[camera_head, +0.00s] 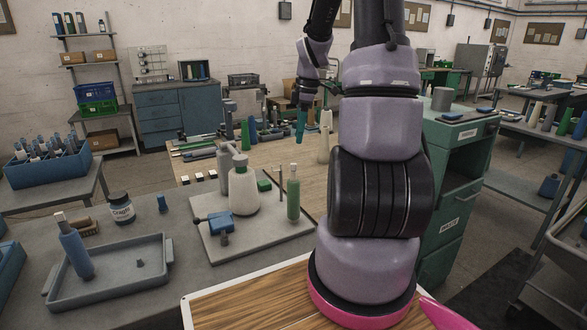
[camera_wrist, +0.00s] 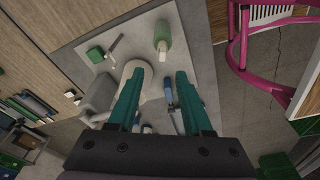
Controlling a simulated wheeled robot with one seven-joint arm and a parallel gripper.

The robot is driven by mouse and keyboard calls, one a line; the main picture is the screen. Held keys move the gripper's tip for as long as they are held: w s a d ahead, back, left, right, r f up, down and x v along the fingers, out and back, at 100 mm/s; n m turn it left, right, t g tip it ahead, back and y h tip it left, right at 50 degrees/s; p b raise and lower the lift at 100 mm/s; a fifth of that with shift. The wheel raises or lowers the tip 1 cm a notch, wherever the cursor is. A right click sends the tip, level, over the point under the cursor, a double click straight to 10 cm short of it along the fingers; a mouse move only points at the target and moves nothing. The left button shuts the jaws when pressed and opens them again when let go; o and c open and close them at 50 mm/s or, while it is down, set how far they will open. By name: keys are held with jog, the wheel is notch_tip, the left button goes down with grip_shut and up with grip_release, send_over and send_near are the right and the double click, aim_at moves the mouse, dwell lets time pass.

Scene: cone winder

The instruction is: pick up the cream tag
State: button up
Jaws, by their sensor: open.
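Several small pale tags (camera_head: 198,178) lie near the left edge of the wooden tabletop in the head view. They are too small to tell for sure which one is cream. Small pale pieces (camera_wrist: 70,94) also show at the left in the wrist view. My gripper (camera_head: 301,128) hangs over the wooden tabletop, to the right of the tags in the head view. In the wrist view its two teal fingers (camera_wrist: 160,76) are apart, with nothing held between them. Below them are a pale cone-shaped body and a blue fixture on a light plate.
A grey plate (camera_head: 270,238) bears a white cone (camera_head: 243,190), a green spool (camera_head: 293,195) and a blue clamp (camera_head: 220,222). A grey tray (camera_head: 115,275) with a blue spool (camera_head: 75,250) stands at the front left. A green cabinet (camera_head: 455,190) stands at the right.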

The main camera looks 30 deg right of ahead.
aim_at(294, 164)
jog(key=f, duration=0.3)
jog(key=a+f, duration=0.1)
jog(key=f, duration=0.5)
jog(key=shift+w+a+f, duration=0.1)
jog(key=shift+a+f, duration=0.05)
jog(key=shift+a, duration=0.2)
grip_shut()
